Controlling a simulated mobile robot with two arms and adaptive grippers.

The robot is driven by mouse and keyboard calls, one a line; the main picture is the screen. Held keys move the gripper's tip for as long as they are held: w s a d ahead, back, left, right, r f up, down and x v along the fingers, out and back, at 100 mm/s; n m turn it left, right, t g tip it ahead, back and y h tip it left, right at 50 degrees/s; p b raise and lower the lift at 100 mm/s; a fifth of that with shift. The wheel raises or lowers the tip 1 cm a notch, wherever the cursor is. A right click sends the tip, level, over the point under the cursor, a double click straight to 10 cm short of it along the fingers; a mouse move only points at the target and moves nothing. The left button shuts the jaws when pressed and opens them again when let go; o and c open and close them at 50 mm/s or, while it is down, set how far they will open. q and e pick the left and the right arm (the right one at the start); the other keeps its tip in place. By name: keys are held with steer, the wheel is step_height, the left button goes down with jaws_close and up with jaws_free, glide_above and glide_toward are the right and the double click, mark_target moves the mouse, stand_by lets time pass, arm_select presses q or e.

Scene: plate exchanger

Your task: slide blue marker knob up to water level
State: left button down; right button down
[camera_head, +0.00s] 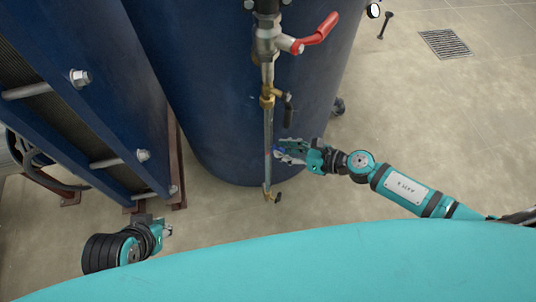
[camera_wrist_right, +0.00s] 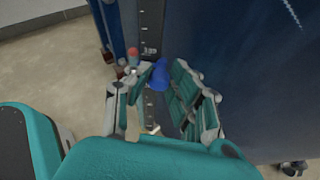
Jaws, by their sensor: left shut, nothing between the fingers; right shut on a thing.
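The blue marker knob (camera_wrist_right: 158,77) shows between the fingers of my right gripper (camera_wrist_right: 160,98) in the right wrist view, in front of a dark scale strip (camera_wrist_right: 151,30) with pale markings. My right gripper (camera_head: 281,151) is shut on the knob, at the lower part of the upright gauge tube (camera_head: 268,130) in the head view. There the fingers mostly hide the knob. I cannot make out the water level in the tube. My left gripper (camera_head: 166,230) is shut and empty at the lower left, away from the gauge.
A large blue tank (camera_head: 205,90) stands behind the gauge. A red-handled valve (camera_head: 318,33) and a brass fitting (camera_head: 268,97) sit above, another brass fitting (camera_head: 269,194) below. The blue plate exchanger frame (camera_head: 75,120) is at left. The floor at right is mostly clear.

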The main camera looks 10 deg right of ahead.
steer(key=shift+w+d, duration=0.1)
steer(key=shift+d, duration=0.05)
steer(key=shift+r+p, duration=0.45)
steer(key=shift+r, duration=0.1)
arm_select(q)
steer(key=shift+s+a+r, duration=0.1)
steer(key=shift+s+r, duration=0.15)
steer(key=shift+s, duration=0.15)
arm_select(e)
steer(key=c, duration=1.1)
jaws_free()
steer(key=shift+f, duration=0.1)
